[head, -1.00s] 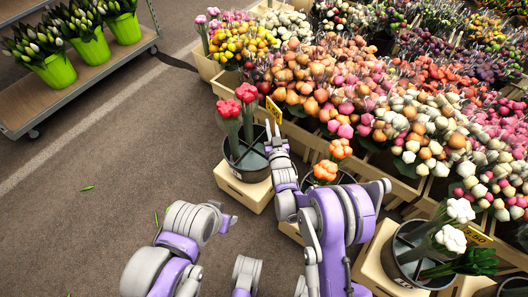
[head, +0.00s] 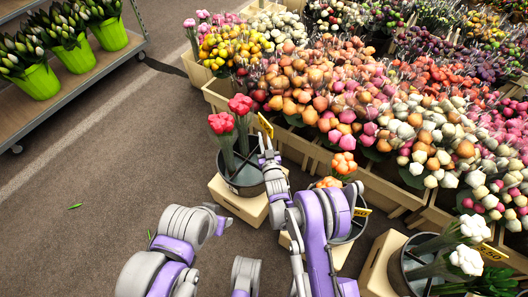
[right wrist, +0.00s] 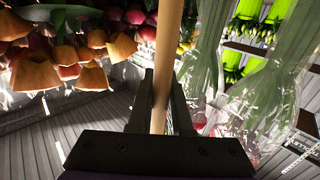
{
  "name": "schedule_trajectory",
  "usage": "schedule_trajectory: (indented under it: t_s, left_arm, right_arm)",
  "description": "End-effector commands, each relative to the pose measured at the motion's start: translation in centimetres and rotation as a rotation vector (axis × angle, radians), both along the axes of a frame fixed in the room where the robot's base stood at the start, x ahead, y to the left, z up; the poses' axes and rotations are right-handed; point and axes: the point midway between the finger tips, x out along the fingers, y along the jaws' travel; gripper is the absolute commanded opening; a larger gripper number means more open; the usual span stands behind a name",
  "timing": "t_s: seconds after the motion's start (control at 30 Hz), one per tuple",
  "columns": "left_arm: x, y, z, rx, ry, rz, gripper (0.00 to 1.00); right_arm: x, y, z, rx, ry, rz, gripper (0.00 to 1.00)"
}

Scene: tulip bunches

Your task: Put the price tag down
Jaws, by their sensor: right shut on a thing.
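The price tag is a small yellow card (head: 265,125) on a wooden stick (right wrist: 160,85). In the head view it stands upright at the right rim of the dark bucket (head: 243,183) with red tulips (head: 232,112). My right gripper (head: 268,150) is just below the card, beside the bucket's right rim. In the right wrist view its jaws (right wrist: 160,105) are shut on the stick, which rises between them; the card is outside that picture. The stick's lower end is hidden.
The bucket stands on a pale wooden crate (head: 238,208). A bucket with orange tulips (head: 343,163) is to the right, partly behind my right arm. White tulips (head: 467,258) are at lower right. Crates of packed flowers fill the back.

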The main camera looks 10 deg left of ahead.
Motion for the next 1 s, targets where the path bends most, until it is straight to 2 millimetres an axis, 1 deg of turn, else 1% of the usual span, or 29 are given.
schedule_trajectory:
  t_s: [0.03,0.1,0.37,0.5,0.6,0.87,1.0]
  left_arm:
    - [0.1,0.0,-0.5,0.0,0.001,0.0,0.5]
    - [0.1,0.0,-0.7,0.0,0.002,0.0,0.5]
    - [0.2,0.0,-1.1,0.0,0.003,0.0,0.5]
    - [0.3,0.0,-1.7,0.0,0.005,0.0,0.5]
    - [0.3,0.0,-2.0,0.0,0.005,0.0,0.5]
    - [0.3,0.0,-1.9,0.0,0.005,0.0,0.5]
    - [0.4,0.0,-2.4,0.0,0.006,0.0,0.5]
  right_arm:
    - [0.0,0.0,-1.4,0.0,0.0,0.0,0.0]
    - [0.0,0.0,-2.4,0.001,0.0,0.0,0.0]
    - [0.0,0.0,-4.2,0.001,0.0,-0.001,0.0]
    - [0.0,0.0,-6.4,0.0,0.0,-0.001,0.0]
    - [0.0,-0.1,-7.7,0.0,0.0,-0.001,0.0]
    - [0.0,0.0,-7.8,0.001,0.0,0.0,0.0]
    - [0.0,0.0,-8.3,0.001,0.0,0.0,0.0]
